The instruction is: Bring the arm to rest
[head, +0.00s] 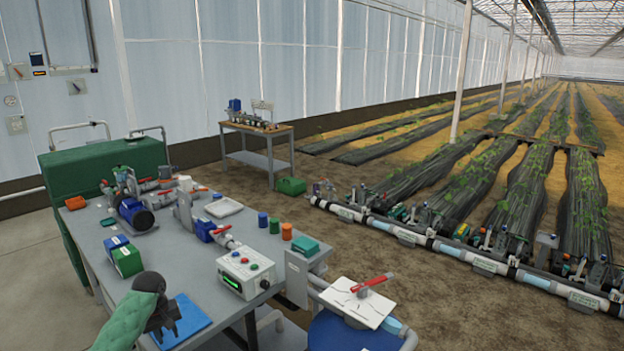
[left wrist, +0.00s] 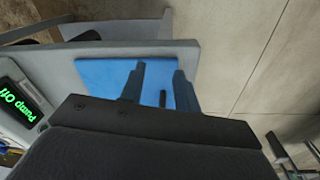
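My left gripper (head: 165,318) is at the near edge of the grey table, over a flat blue mat (head: 188,322). In the left wrist view, the two dark fingers of my left gripper (left wrist: 158,88) stand apart with blue mat (left wrist: 110,72) showing between them. Nothing is held between them. A small dark upright shape shows between the fingers; I cannot tell what it is. My left arm (head: 125,325) has a green sleeve and comes in from the lower left. My right gripper is not in either view.
The grey table (head: 188,265) bears a control box (head: 246,272), a pump (head: 135,213), green and blue boxes (head: 122,255) and several coloured caps. A red-handled valve (head: 372,284) stands at its right. A green tank (head: 95,170) is behind. The "Pump Off" display (left wrist: 24,102) shows in the wrist view.

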